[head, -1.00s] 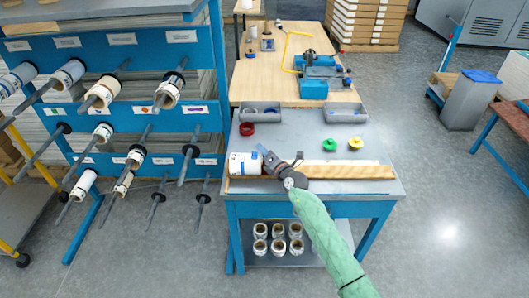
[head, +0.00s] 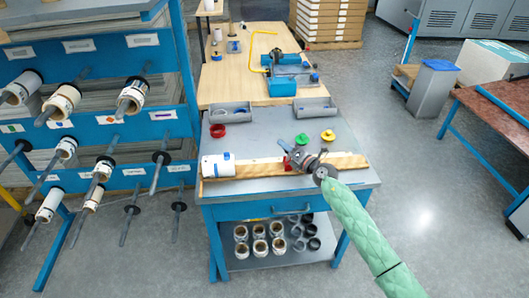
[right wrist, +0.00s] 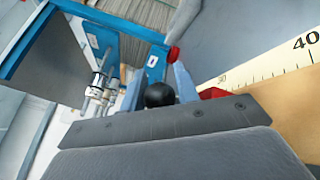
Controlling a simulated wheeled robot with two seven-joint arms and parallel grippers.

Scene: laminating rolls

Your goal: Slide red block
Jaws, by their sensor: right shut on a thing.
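The gripper hides much of the block. In the right wrist view, a black knob (right wrist: 160,95) stands between the fingers. Part of the red block (right wrist: 213,93) shows beside them, near the rail's printed scale (right wrist: 272,68). My left gripper is not in view.
A red ring (head: 217,131), a green ring (head: 301,139) and a yellow ring (head: 328,136) lie behind the rail. Two grey bins (head: 315,109) stand at the table's back. A blue rack (head: 110,131) with rolls on rods is at the left. Rail right of the gripper is clear.

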